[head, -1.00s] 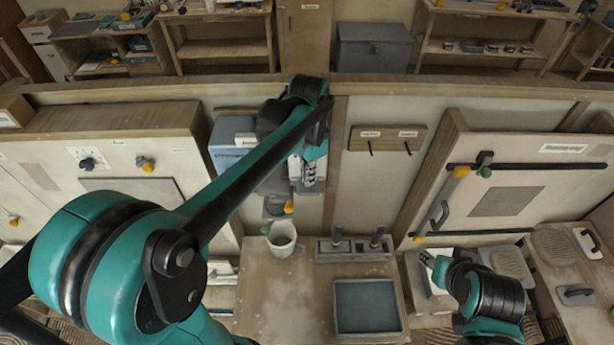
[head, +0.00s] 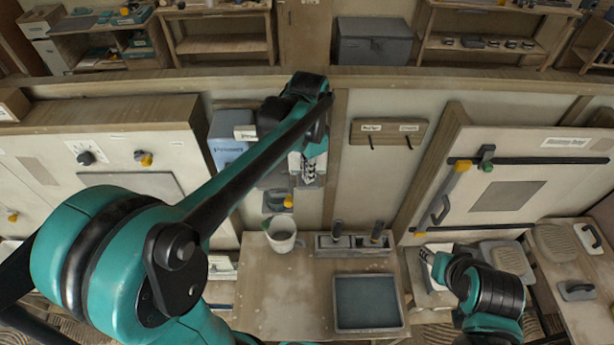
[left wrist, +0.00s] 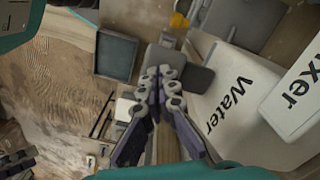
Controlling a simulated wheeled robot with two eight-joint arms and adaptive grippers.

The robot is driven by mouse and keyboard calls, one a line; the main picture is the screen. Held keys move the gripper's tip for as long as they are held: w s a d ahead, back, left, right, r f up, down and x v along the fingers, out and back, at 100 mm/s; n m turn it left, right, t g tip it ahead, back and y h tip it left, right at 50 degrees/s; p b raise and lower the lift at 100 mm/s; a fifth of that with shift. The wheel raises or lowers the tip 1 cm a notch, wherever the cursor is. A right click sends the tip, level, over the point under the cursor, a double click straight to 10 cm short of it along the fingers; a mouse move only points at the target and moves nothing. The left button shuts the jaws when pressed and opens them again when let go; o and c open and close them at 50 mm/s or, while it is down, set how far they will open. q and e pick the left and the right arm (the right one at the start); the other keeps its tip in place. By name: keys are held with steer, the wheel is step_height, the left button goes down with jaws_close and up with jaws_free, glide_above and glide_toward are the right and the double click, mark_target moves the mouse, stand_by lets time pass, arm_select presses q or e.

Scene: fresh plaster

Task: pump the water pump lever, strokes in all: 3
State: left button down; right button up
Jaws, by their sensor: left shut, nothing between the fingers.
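The water pump shows in the head view as a grey-blue box (head: 226,152) on the wall, partly hidden behind my left arm, with a yellow part (head: 287,202) low beside it. In the left wrist view a pale box marked "Water" (left wrist: 222,88) is at right, with a yellow part (left wrist: 179,20) above. My left gripper (head: 308,172) is shut and empty in front of the wall. In the left wrist view its fingertips (left wrist: 160,74) overlap a grey plate; I cannot tell whether they touch it. The lever is not clearly visible. My right gripper (head: 427,257) is low at right, its jaws unclear.
A pale bucket (head: 282,243) stands on the bench below the yellow part. A holder with two dark handles (head: 353,250) and a dark shallow tray (head: 367,330) are right of it. A wooden rack with two hooks (head: 388,127) hangs on the wall.

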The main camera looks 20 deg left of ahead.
arm_select(q)
steer(key=shift+f+b, duration=0.95)
steer(key=shift+f, duration=0.45)
steer(key=shift+r+p, duration=1.7)
steer(key=shift+r, duration=0.6)
steer(key=shift+f, duration=0.2)
steer(key=shift+f+b, duration=1.85)
steer(key=shift+f, duration=0.3)
steer(key=shift+r+p, duration=1.65)
steer(key=shift+r, duration=0.65)
steer(key=shift+r, duration=0.1)
step_height(320, 180, up, 5)
steer(key=p, duration=0.3)
steer(key=shift+p, duration=0.3)
